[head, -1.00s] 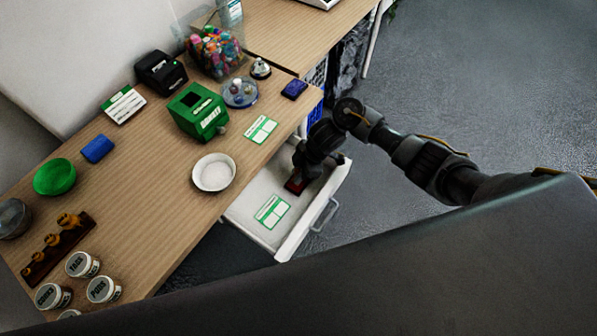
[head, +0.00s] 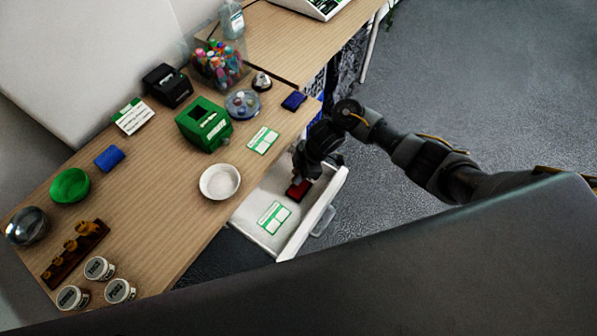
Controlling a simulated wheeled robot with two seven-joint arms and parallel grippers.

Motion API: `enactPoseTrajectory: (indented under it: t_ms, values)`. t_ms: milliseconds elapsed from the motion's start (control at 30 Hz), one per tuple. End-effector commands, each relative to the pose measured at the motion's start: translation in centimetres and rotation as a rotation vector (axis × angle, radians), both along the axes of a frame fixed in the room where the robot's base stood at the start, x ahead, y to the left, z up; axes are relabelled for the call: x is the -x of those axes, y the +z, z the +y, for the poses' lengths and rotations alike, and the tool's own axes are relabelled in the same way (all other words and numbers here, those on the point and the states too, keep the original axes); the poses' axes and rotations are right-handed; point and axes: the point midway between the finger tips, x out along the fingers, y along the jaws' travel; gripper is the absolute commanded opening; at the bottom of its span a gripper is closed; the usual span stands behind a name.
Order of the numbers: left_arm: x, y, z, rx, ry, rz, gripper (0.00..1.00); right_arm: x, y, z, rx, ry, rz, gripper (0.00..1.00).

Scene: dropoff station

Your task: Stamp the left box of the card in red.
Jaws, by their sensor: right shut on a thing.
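One card with green edging (head: 263,140) lies on the table near its front edge. A second such card (head: 273,217) lies in the open white drawer (head: 262,239). A red ink pad (head: 299,191) lies in the drawer beyond that card. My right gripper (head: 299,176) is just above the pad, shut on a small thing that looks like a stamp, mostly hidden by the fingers. I cannot tell whether it touches the pad. A dark brown rack (head: 76,255) with several wooden stamps stands at the left. My left gripper is not in view.
A blue pad (head: 293,101) lies near the table's right edge. A white bowl (head: 220,181), green box (head: 204,125), green bowl (head: 70,185) and several lidded jars (head: 120,290) also stand there. The drawer's front wall is close to my right arm.

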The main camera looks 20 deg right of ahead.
Motion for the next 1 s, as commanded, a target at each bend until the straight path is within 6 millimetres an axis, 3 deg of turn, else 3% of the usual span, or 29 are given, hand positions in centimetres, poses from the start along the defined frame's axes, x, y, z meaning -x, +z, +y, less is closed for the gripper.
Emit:
enactPoseTrajectory:
  t_ms: [133, 467, 567, 667, 767, 900, 1000]
  values:
    - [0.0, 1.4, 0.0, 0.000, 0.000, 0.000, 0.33, 0.0, 1.3, 0.0, 0.000, 0.000, 0.000, 0.08]
    - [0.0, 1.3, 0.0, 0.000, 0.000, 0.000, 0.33, -0.1, 1.2, 0.0, -0.001, 0.000, -0.001, 0.08]
    - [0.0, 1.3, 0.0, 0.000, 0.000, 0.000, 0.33, -0.9, 2.2, 0.0, 0.000, -0.005, -0.005, 0.08]
    - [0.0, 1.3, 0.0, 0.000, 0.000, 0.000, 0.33, -2.7, 4.6, -0.1, 0.001, -0.023, -0.012, 0.08]
    - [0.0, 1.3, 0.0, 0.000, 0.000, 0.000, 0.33, -5.1, 8.8, -0.1, 0.003, -0.055, -0.018, 0.08]
    - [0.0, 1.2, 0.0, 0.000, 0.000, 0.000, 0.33, -7.1, 16.4, -0.8, 0.007, -0.116, -0.019, 0.08]
    - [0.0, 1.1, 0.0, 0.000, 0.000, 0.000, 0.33, -6.6, 21.4, -2.1, 0.008, -0.176, -0.016, 0.08]
